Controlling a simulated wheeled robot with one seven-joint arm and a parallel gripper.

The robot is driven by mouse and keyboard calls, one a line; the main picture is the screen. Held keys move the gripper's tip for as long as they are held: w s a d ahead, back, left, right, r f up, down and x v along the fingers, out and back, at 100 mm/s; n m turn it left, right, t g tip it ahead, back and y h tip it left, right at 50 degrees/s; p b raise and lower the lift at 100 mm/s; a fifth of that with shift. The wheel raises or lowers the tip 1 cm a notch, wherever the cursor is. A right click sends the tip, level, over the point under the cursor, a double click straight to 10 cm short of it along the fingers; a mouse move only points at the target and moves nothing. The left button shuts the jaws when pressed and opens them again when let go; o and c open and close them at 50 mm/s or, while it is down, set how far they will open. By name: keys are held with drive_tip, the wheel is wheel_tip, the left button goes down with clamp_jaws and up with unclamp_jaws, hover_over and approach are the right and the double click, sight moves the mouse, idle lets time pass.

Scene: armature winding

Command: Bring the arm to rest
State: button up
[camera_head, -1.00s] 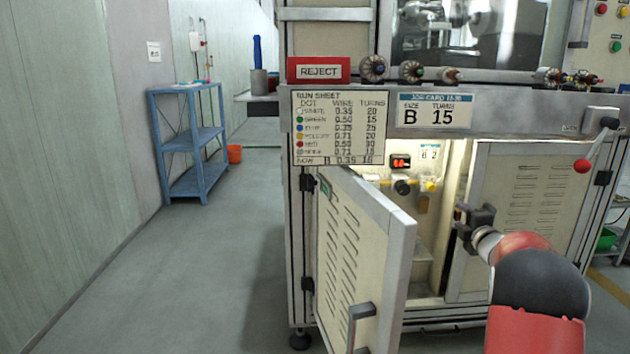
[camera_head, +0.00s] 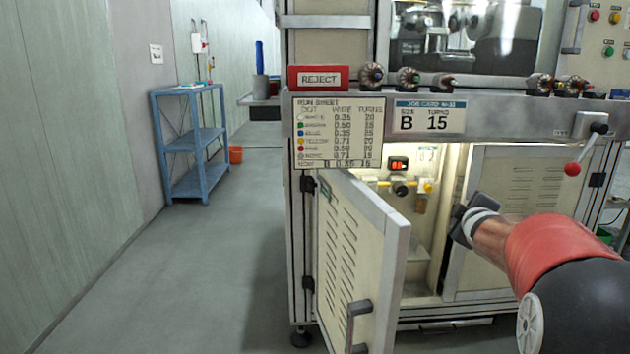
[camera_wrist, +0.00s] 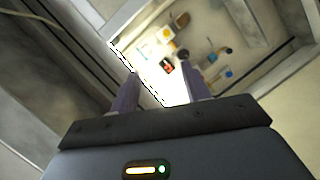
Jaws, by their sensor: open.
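My gripper (camera_head: 458,222) is at the right side of the open cabinet bay, in front of the right-hand door edge, with my red and black arm reaching in from the lower right. In the wrist view my gripper (camera_wrist: 160,88) shows two separated fingers with nothing between them. Beyond the fingers is the lit cabinet inside (camera_wrist: 150,50), with a small display and fittings.
The left cabinet door (camera_head: 362,265) stands open toward me, left of my gripper. Several armatures and a red REJECT box (camera_head: 319,78) line the ledge above. The floor at left is clear.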

drive_tip(key=s+a+f+m+g+y+p, duration=0.1)
drive_tip(key=s+a, duration=0.5)
drive_tip(key=s, duration=0.6)
drive_tip(key=s+a+f+m+g+y+p, duration=0.1)
drive_tip(key=s+a+f+m+g, duration=0.3)
drive_tip(key=s, duration=0.9)
drive_tip(key=s+a+f+m+g+y+p, duration=0.1)
drive_tip(key=s+a+m+g, duration=0.3)
drive_tip(key=s+a, duration=0.5)
drive_tip(key=s+f+m, duration=0.1)
drive_tip(key=s, duration=0.3)
drive_tip(key=shift+s+f+y, duration=0.15)
drive_tip(key=shift+f+y, duration=0.05)
drive_tip(key=shift+y, duration=0.1)
drive_tip(key=shift+a, duration=0.1)
drive_tip(key=shift+c, duration=0.5)
